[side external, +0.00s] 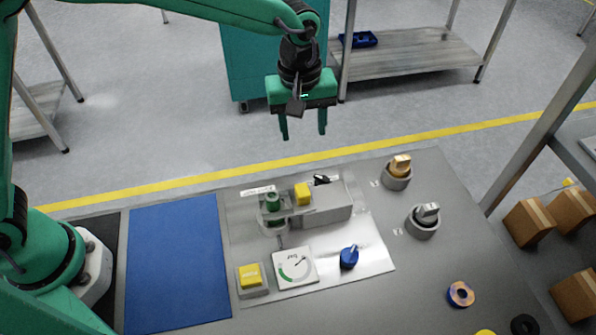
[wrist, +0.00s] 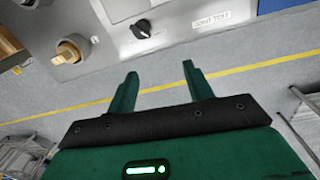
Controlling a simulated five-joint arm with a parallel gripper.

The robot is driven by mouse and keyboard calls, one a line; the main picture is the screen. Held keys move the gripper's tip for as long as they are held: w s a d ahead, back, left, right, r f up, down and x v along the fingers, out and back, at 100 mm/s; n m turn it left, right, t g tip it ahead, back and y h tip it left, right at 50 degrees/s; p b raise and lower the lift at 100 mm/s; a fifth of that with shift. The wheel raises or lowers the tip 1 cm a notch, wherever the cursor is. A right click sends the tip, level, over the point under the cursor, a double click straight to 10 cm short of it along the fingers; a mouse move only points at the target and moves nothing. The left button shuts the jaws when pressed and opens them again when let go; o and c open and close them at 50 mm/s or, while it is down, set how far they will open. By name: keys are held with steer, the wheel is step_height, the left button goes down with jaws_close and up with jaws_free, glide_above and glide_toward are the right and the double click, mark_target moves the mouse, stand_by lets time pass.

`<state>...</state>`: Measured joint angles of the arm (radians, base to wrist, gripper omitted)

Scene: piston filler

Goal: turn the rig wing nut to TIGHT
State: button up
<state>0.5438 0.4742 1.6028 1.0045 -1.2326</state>
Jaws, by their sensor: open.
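My gripper (side external: 304,136) is open and empty, in the air beyond the far edge of the panel. Its two fingers also show apart in the wrist view (wrist: 160,68). A small black winged knob (side external: 321,180) sits at the far end of the rig (side external: 328,208); it also shows in the wrist view (wrist: 141,29). A brass winged knob (side external: 400,164) and a grey winged knob (side external: 428,211) stand on round bases to the right. I cannot tell which of these is the rig wing nut, and no TIGHT mark is readable.
The panel carries a yellow block (side external: 302,193), a green knob (side external: 272,202), a dial gauge (side external: 295,265), a blue knob (side external: 348,257) and a yellow button (side external: 250,274). A blue mat (side external: 178,262) lies left. Loose rings, one orange-and-purple (side external: 461,294), lie at front right.

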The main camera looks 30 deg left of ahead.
steer(key=n, duration=0.1)
glide_above(322, 181)
steer(key=shift+g, duration=0.3)
step_height(322, 181, down, 5)
steer(key=shift+w+r, duration=0.1)
steer(key=shift+f, duration=3.95)
steer(key=shift+c, duration=0.4)
steer(key=c, duration=0.9)
